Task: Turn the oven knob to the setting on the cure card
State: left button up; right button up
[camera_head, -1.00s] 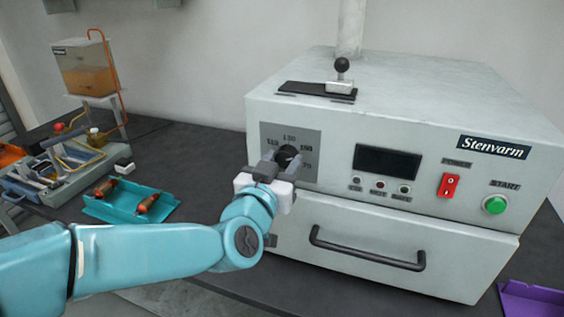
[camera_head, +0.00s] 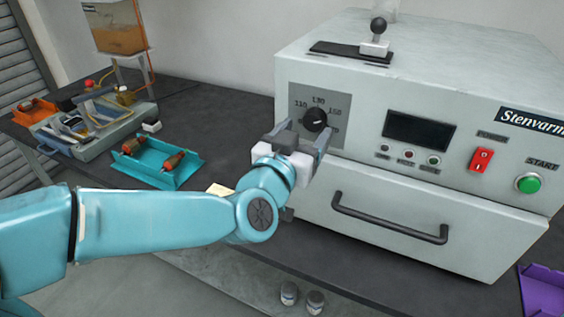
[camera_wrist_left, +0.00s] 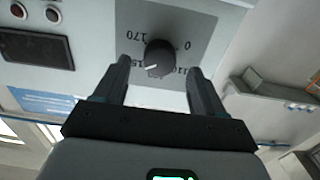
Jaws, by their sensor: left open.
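The black oven knob (camera_head: 316,119) sits on a grey dial plate (camera_head: 349,135) at the left of the pale oven's front. Its white pointer mark leans up and right, toward a label that looks like 150 or 160. My left gripper (camera_head: 299,137) is open just in front of and below the knob, apart from it. In the left wrist view the picture is upside down; the knob (camera_wrist_left: 160,57) shows between and beyond the open fingers (camera_wrist_left: 159,70). A small pale card (camera_head: 219,189) lies partly behind my left arm; no writing on it is readable. My right gripper is out of view.
The oven has a dark display (camera_head: 418,131), a red power switch (camera_head: 481,160), a green start button (camera_head: 528,183) and a drawer handle (camera_head: 388,217). A teal tray (camera_head: 157,169) stands left on the dark bench. A purple tray (camera_head: 541,292) is at lower right.

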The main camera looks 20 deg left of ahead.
pick_arm(q)
jog(key=s+b, duration=0.2)
jog(key=s, duration=1.1)
jog(key=shift+s+a, duration=0.2)
jog(key=shift+s, duration=0.05)
